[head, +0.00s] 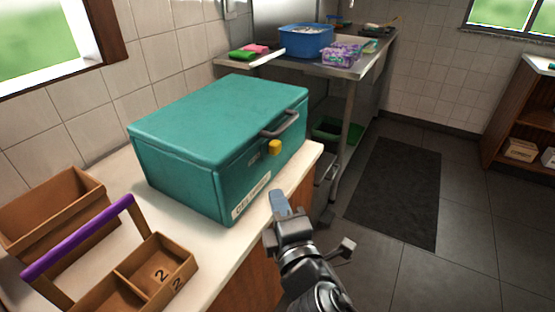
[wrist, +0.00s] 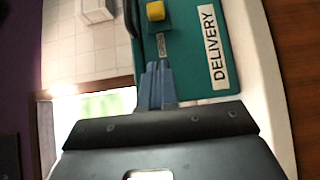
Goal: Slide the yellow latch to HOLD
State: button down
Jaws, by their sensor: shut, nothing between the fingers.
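The yellow latch (head: 274,147) is a small knob on the front face of a teal lidded box (head: 215,105), below its grey handle (head: 279,123). A small grey label (head: 254,155) sits to its left; I cannot read it. My gripper (head: 278,199) is shut and empty, in front of the box and lower than the latch, apart from it. In the wrist view the latch (wrist: 156,11) is at the top, beyond the blue fingertips (wrist: 157,72). A white DELIVERY label (wrist: 212,46) is on the box front.
The box stands on a pale counter (head: 225,262). To its left are a wooden bin (head: 55,205) and a divided wooden caddy with a purple handle (head: 80,238). A metal table (head: 350,70) with a blue tub (head: 305,41) stands behind.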

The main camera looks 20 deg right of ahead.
jog(key=p, duration=0.2)
send_near(271, 150)
jog(key=w+a, duration=0.2)
jog(key=w, duration=0.2)
jog(key=shift+w+d+r, duration=0.1)
jog(key=shift+w+d, duration=0.4)
jog(key=shift+d, duration=0.35)
jog(key=shift+w+d+p, duration=0.45)
jog(key=shift+d, duration=0.15)
jog(key=w+d+p, duration=0.2)
jog(key=w+d, duration=0.1)
jog(key=d, duration=0.2)
jog(key=shift+w, duration=0.4)
jog(key=shift+d, duration=0.15)
